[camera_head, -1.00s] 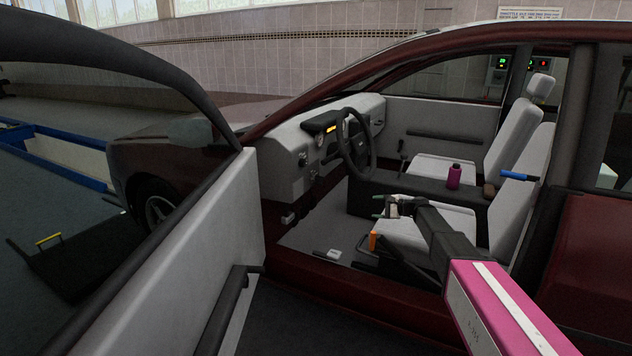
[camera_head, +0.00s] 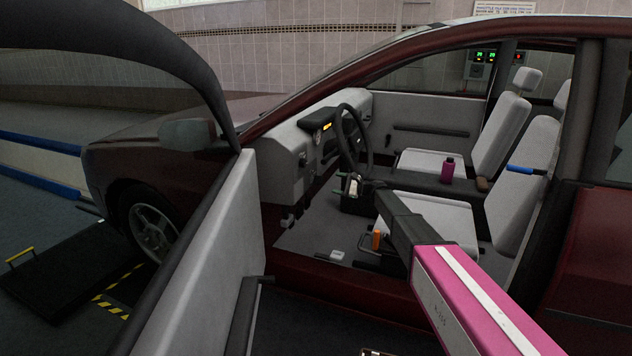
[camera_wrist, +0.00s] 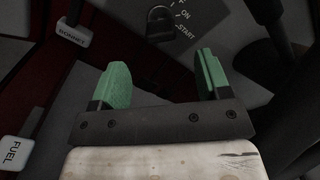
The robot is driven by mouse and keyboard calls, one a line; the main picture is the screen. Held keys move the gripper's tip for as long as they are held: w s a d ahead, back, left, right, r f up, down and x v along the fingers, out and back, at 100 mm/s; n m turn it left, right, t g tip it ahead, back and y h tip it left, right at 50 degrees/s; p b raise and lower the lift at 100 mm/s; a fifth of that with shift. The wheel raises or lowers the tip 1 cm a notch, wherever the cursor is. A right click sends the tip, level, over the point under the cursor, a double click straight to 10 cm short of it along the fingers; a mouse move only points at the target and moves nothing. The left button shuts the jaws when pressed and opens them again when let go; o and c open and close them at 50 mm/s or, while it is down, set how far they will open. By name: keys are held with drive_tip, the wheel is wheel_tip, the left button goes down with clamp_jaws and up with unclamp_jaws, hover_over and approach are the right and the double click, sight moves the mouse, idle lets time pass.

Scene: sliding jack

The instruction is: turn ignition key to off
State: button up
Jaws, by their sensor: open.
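The ignition switch with its dark key (camera_wrist: 160,18) shows at the top of the wrist view, on a grey panel with the labels ON and START to its right. The key lies ahead of the gap, apart from the fingers. In the head view my gripper (camera_head: 350,184) reaches through the open door, below the steering wheel (camera_head: 354,140); the key cannot be made out there.
A BONNET lever (camera_wrist: 76,35) and a FUEL lever (camera_wrist: 14,152) lie left of my gripper in the wrist view. The open car door (camera_head: 200,255) stands left of my arm. A purple bottle (camera_head: 447,168) stands on the centre console. The driver's seat (camera_head: 430,215) lies beyond my arm.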

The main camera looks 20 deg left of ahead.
sight(318, 179)
drive_tip(key=a, duration=0.9)
drive_tip(key=shift+w+a, duration=0.3)
drive_tip(key=shift+w, duration=0.1)
drive_tip(key=c, duration=0.9)
